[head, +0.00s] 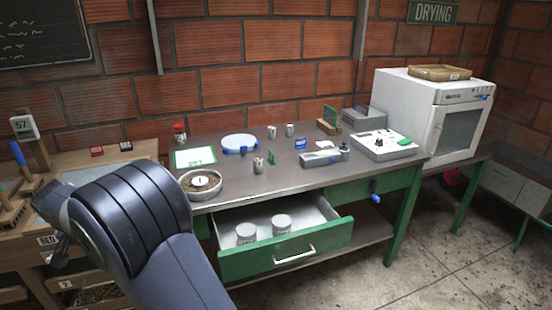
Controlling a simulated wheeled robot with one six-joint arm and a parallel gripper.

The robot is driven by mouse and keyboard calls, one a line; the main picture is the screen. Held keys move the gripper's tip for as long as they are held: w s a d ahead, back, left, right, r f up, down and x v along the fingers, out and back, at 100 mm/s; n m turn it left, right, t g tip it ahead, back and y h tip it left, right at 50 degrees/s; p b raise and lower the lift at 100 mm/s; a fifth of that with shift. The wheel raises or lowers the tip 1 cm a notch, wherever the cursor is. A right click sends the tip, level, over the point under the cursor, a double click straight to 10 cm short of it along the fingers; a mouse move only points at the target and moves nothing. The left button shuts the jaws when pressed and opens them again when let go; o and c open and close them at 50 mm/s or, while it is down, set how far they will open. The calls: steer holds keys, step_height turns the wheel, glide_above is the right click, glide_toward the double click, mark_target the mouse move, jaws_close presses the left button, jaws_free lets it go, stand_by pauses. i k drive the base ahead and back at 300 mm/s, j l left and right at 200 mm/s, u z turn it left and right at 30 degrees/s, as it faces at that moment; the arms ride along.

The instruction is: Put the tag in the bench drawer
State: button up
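The bench drawer (318,240) is green with a pale handle and stands pulled open below the bench top. Two white lidded jars (264,228) stand inside it, with bare floor around them. I cannot tell for certain which thing is the tag. A small green upright piece (271,158) stands on the bench, and a green-edged white card (195,158) with lettering lies at its left end. A round dish (207,193) holds a pale disc near the front edge.
The bench top (300,179) also carries a blue-rimmed round dish (238,143), small metal cups, a blue box and a white instrument (383,144). A white oven (432,115) stands right. Floor at right is clear.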

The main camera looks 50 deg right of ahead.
mark_target(307, 223)
steer(key=l+u, duration=0.25)
steer(key=l, duration=3.75)
steer(key=k, duration=0.05)
